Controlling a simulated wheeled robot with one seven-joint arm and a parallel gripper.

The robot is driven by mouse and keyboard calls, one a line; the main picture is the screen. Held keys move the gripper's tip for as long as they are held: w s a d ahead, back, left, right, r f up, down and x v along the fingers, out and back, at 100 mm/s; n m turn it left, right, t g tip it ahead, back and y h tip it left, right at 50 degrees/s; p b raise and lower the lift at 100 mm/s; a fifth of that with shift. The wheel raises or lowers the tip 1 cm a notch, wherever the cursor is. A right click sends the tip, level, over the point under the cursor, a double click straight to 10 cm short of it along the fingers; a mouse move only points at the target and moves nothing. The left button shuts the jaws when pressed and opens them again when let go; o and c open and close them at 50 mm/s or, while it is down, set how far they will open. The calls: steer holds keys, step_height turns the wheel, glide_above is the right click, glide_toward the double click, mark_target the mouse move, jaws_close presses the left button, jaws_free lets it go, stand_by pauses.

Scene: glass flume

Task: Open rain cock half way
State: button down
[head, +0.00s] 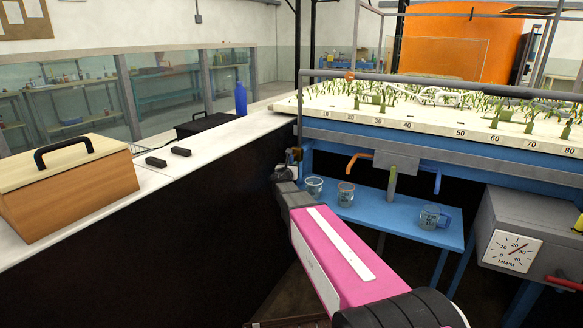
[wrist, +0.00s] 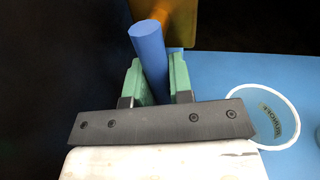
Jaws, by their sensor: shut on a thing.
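My gripper (head: 293,158) is at the left end of the blue flume frame, beyond my pink forearm. In the wrist view its green fingers (wrist: 157,80) are shut on a blue round handle (wrist: 148,45), which stands up between them, leaning slightly. An orange part (wrist: 180,20) shows just behind the handle. In the head view the held handle is hidden by the gripper. I cannot tell which cock the held handle belongs to.
An orange lever (head: 357,158) and a blue lever (head: 437,183) hang under the flume. Several clear beakers, including one cup (head: 314,186), stand on the blue shelf (head: 390,215). A red handle (head: 563,283) is below the gauge. A white-topped bench (head: 200,155) runs along the left.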

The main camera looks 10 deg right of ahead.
steer(key=shift+s+d+r+n+g, duration=0.15)
steer(key=shift+s+d+n+g, duration=0.15)
steer(key=shift+n, duration=0.85)
steer(key=shift+s+d+r+n+g, duration=0.2)
steer(key=shift+d+n, duration=0.1)
steer(key=shift+n, duration=0.9)
steer(key=shift+s+d+r+n+g, duration=0.2)
steer(key=shift+s+d+n, duration=0.1)
steer(key=shift+n, duration=0.85)
steer(key=c, duration=1)
jaws_free()
steer(key=v, duration=1)
steer(key=shift+s+a, duration=0.25)
steer(key=shift+s, duration=0.05)
